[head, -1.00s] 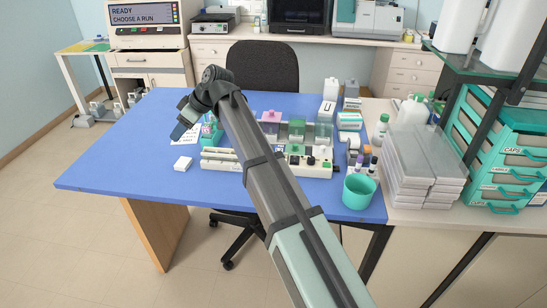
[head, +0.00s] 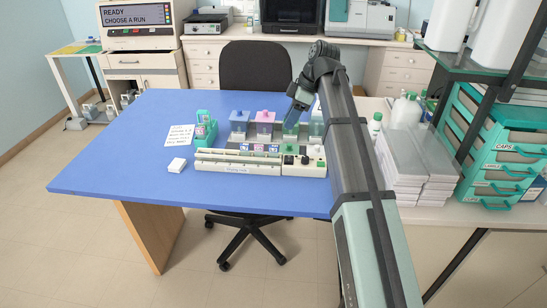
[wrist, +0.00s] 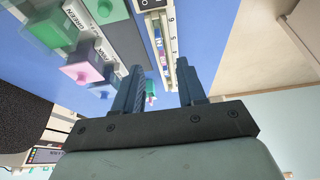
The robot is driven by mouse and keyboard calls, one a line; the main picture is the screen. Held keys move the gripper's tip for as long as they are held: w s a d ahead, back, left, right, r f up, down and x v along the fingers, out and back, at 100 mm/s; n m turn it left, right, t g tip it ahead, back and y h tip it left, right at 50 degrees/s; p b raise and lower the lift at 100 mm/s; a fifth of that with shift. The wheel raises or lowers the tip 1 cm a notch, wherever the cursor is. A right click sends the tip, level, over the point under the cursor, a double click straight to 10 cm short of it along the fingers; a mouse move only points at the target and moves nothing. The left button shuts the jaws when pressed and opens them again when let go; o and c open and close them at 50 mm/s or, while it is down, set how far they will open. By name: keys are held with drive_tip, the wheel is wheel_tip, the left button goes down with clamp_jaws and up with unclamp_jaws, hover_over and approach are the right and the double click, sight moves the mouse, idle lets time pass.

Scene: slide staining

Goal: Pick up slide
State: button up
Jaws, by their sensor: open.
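A teal slide holder (head: 211,130) with small coloured pieces, perhaps slide ends, stands on the blue table left of the jars. It also seems to show as a small teal thing (wrist: 151,98) between my fingers in the wrist view, apart from them. A long cream staining tray (head: 238,168) lies in front of the jars. Small coloured pieces (wrist: 158,42) along it show in the wrist view; I cannot tell whether they are slides. My gripper (head: 289,129) is above the table near the green jar (head: 291,117). In the wrist view its fingers (wrist: 160,78) are apart and empty.
A blue jar (head: 239,122) and a pink jar (head: 265,122) stand behind the tray. A white block (head: 177,165) and a paper card (head: 180,135) lie to the left. My arm hides the table's right part.

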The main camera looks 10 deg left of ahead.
sight(274, 146)
drive_tip(key=x, duration=0.7)
drive_tip(key=shift+a+f, duration=0.15)
drive_tip(key=shift+a+x, duration=0.1)
drive_tip(key=shift+x, duration=1.3)
drive_tip(key=shift+a+x, duration=0.15)
drive_tip(key=shift+x, duration=1.25)
drive_tip(key=shift+w, duration=0.15)
clamp_jaws()
